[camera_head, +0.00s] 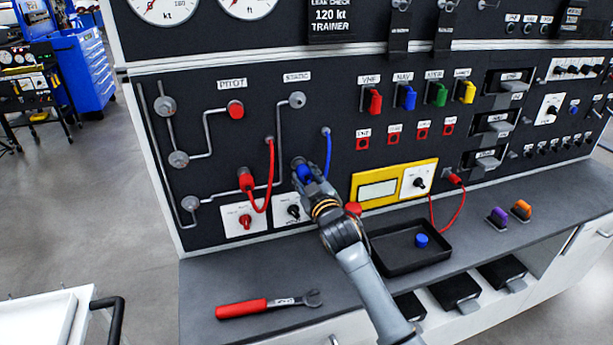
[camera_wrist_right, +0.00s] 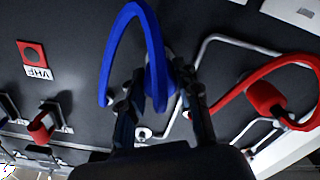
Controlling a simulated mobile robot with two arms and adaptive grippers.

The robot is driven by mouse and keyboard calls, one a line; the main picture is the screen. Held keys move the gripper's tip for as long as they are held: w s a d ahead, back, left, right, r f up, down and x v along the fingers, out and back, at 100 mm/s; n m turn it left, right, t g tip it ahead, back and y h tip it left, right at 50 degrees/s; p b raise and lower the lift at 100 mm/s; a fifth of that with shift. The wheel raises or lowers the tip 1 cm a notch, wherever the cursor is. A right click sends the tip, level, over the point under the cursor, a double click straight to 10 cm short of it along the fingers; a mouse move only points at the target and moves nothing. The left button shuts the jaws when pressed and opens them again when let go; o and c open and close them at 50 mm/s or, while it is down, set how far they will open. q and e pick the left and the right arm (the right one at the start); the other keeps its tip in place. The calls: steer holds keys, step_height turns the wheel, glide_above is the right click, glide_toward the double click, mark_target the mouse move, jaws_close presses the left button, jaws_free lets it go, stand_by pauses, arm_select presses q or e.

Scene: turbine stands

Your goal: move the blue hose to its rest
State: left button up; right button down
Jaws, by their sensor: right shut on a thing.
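The blue hose (camera_head: 328,152) hangs on the black panel, its upper end at a small blue fitting below the STATIC line. Its lower blue end is between the fingers of my right gripper (camera_head: 304,172), which is shut on it close to the panel. In the right wrist view the blue hose (camera_wrist_right: 127,25) arches up from between the two fingers of the right gripper (camera_wrist_right: 160,100). Whether the held end is seated on a panel port is hidden by the fingers. I cannot tell which fitting is the hose's rest. My left gripper is not in view.
A red hose (camera_head: 269,160) loops on the panel just left of my gripper. A yellow-framed unit (camera_head: 394,184) is to the right.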

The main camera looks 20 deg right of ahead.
steer(key=shift+d+r, duration=0.1)
steer(key=shift+r, duration=0.35)
steer(key=shift+w, duration=0.1)
steer(key=c, duration=1.3)
jaws_free()
steer(key=o, duration=0.4)
steer(key=shift+w+f, duration=0.1)
steer(key=shift+w, duration=0.1)
steer(key=shift+o, duration=0.2)
steer(key=shift+w+f, duration=0.3)
steer(key=shift+o, duration=0.8)
steer(key=shift+s, duration=0.3)
